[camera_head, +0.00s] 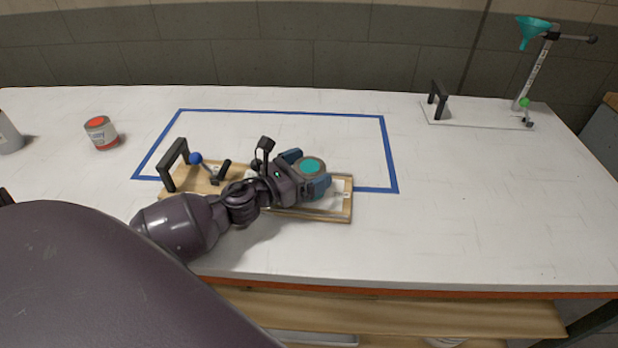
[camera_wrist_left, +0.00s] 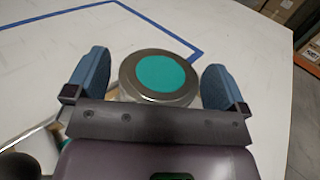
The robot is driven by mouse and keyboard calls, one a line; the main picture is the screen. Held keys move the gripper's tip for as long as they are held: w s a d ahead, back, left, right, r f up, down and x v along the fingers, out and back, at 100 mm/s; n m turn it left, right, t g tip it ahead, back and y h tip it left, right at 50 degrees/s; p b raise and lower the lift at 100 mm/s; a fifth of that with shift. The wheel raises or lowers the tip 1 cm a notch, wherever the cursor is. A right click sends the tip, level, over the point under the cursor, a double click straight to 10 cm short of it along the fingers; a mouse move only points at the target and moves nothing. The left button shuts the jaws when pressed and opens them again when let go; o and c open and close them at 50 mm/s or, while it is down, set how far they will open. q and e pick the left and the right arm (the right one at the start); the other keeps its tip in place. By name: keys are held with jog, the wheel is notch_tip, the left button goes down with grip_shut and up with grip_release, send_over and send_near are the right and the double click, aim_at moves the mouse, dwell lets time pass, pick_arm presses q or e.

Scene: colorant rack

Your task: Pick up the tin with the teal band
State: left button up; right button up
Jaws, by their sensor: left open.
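The tin with the teal top (camera_head: 311,168) stands at the right part of a wooden board, near the front edge of the blue outline. In the left wrist view its round metal lid with a teal disc (camera_wrist_left: 160,74) sits between the fingers. Its side band is mostly hidden. My left gripper (camera_head: 307,177) is open, with one blue finger on each side of the tin. In the left wrist view gaps show between the lid and both fingers of the gripper (camera_wrist_left: 155,85). My right gripper is not in view.
The wooden board (camera_head: 345,208) carries a black handle (camera_head: 174,163) and a blue-knobbed lever (camera_head: 196,158). A red-topped tin (camera_head: 101,133) stands at the left. A stand with a teal funnel (camera_head: 532,32) is at the back right. The table's right front is clear.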

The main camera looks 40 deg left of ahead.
pick_arm(q)
jog(key=shift+w, duration=0.3)
jog(key=c, duration=1)
